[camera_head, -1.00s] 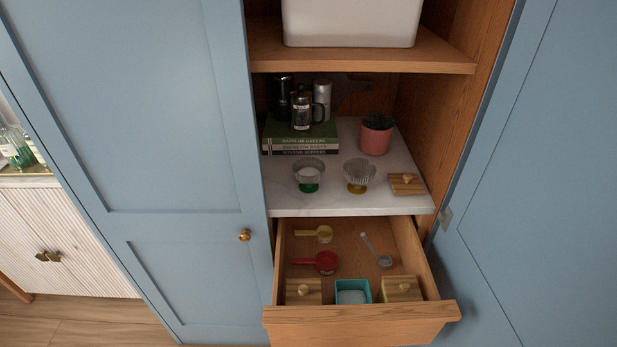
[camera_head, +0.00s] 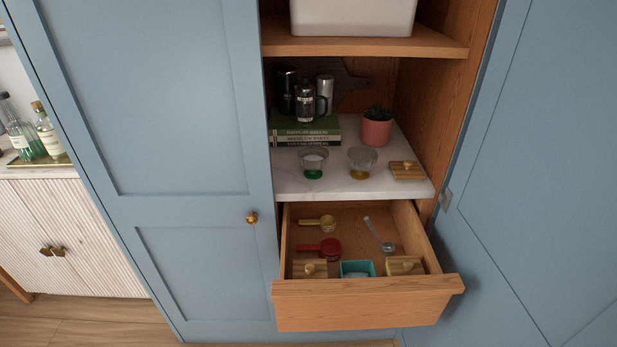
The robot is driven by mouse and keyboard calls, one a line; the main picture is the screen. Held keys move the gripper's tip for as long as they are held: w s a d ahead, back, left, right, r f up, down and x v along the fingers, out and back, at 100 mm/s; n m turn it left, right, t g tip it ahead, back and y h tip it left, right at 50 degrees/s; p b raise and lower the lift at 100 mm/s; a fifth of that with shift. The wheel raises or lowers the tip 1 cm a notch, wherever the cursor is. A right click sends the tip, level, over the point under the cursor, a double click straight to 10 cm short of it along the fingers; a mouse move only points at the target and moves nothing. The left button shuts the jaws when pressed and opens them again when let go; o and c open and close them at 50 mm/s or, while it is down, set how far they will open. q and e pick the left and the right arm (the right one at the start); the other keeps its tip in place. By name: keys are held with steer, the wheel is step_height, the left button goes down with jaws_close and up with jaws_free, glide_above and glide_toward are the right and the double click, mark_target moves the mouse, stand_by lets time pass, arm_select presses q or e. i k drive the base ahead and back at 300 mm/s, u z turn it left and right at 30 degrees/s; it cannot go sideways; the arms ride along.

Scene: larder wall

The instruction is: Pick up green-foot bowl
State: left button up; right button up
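The green-foot bowl (camera_head: 313,161) is a small ribbed glass bowl on a green foot. It stands upright on the white marble shelf, left of a similar glass bowl with a yellow foot (camera_head: 361,162). Something white shows inside the green-foot bowl. Neither of my grippers is in view.
A wooden lid (camera_head: 406,170) lies at right. The open drawer (camera_head: 368,286) juts out below the marble shelf (camera_head: 340,187), holding scoops, a spoon and boxes.

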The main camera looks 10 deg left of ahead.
mark_target(314, 158)
steer(key=u, duration=0.3)
steer(key=i, duration=1.2)
steer(key=z, duration=0.85)
